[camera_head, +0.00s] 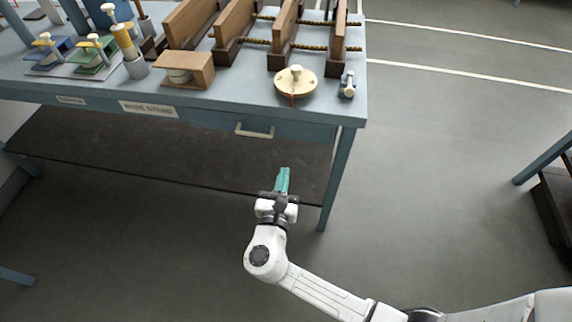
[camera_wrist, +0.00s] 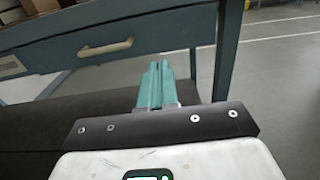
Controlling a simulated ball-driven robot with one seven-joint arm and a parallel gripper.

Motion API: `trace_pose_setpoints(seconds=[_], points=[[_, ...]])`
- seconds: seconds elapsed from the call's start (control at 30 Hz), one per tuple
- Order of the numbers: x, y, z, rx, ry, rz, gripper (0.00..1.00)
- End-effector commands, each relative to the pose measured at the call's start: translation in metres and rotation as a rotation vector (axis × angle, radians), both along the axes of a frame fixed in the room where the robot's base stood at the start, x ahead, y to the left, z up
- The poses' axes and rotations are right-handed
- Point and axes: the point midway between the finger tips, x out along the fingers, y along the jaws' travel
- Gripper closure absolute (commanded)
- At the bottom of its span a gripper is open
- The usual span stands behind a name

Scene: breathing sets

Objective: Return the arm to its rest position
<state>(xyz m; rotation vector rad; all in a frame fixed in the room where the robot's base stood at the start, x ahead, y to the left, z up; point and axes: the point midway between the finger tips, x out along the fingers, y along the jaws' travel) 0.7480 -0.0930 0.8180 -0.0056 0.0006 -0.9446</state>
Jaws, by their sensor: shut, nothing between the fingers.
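My gripper (camera_head: 283,181) has teal fingers and shows in the middle of the head view, in front of the workbench and below its top. It is shut and holds nothing. My white arm (camera_head: 320,290) reaches in from the lower right. In the wrist view my gripper (camera_wrist: 155,85) points towards the bench's drawer and leg, with its two fingers pressed together. No contact with the bench is visible.
The blue workbench (camera_head: 225,105) holds wooden frames (camera_head: 235,25), a round disc with a knob (camera_head: 296,82) and a small metal piece (camera_head: 347,85). Its drawer handle (camera_head: 254,131) and right leg (camera_head: 338,180) are near my gripper. The floor (camera_head: 440,160) to the right is clear.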

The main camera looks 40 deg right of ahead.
Motion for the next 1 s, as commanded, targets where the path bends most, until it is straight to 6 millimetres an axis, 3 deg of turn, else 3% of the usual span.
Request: trace_pose_setpoints(seconds=[0.33, 0.47, 0.57, 0.73, 0.87, 1.0], points=[[-0.004, 0.005, 0.000, 0.001, 0.000, 0.000, 1.00], [-0.012, -0.007, 0.000, 0.068, -0.041, -0.043, 1.00], [-0.032, -0.032, -0.002, 0.227, -0.136, -0.144, 1.00], [-0.087, -0.075, -0.018, 0.636, -0.398, -0.429, 1.00], [-0.129, -0.084, -0.036, 0.935, -0.593, -0.675, 1.00], [-0.166, -0.071, -0.051, 1.230, -0.768, -0.957, 1.00]])
